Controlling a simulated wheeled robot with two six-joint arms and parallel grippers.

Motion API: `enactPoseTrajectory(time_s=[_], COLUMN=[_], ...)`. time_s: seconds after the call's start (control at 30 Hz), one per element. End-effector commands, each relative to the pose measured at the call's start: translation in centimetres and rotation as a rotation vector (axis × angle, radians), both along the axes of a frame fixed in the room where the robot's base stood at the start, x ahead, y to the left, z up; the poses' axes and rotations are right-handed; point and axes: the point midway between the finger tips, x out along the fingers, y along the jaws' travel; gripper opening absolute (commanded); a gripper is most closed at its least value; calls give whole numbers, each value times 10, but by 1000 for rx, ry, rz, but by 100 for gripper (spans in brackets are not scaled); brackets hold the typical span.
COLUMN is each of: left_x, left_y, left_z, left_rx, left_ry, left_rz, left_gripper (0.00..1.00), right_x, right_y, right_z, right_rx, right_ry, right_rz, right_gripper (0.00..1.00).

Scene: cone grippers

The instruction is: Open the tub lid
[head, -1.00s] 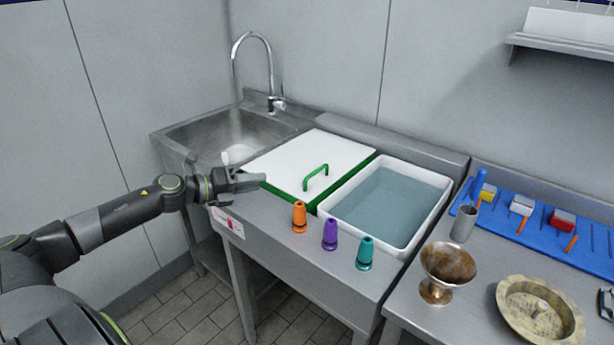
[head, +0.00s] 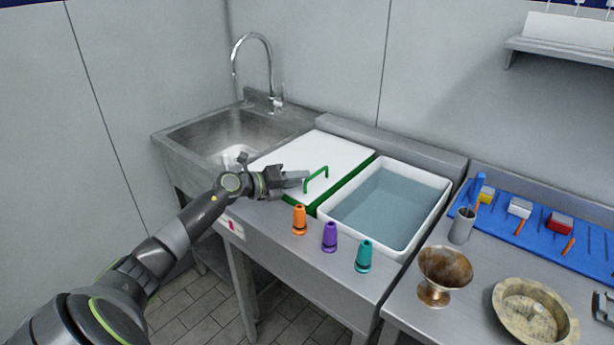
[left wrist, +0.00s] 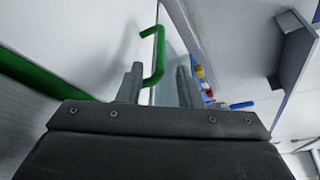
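The white tub lid (head: 335,150) with a green edge lies flat over the left tub. Its green handle (head: 316,178) stands up near the lid's right part. My left gripper (head: 302,178) is at the handle's near left side, over the lid. In the left wrist view the two fingers (left wrist: 158,85) are apart. The green handle (left wrist: 157,58) shows beyond and partly between them, and I cannot tell whether it touches a finger. My right gripper is not in view.
An open white tub of water (head: 440,210) adjoins the lid on the right. Orange (head: 299,220), purple (head: 329,237) and teal (head: 364,256) cones stand along the counter's front edge. A sink (head: 225,135) with a tall faucet (head: 272,75) is at the back left.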

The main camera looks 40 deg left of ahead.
Motion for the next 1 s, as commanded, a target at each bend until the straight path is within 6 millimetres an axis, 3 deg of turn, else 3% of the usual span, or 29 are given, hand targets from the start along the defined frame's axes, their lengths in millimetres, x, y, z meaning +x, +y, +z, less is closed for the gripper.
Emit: enactPoseTrajectory(time_s=[0.23, 0.6, 0.87, 1.0], left_x=[26, 31, 31, 31], left_y=[-11, -14, -14, -14], left_z=[-6, -8, -7, -7], left_rx=[-1, 1, 0, 0], left_ry=[0, 0, 0, 0], left_rz=[0, -1, -1, -2], left_gripper=[33, 33, 1, 0], right_x=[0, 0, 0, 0], right_y=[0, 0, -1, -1], right_z=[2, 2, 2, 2], right_rx=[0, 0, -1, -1], right_ry=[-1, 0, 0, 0], right_rz=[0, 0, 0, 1], right_gripper=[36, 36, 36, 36])
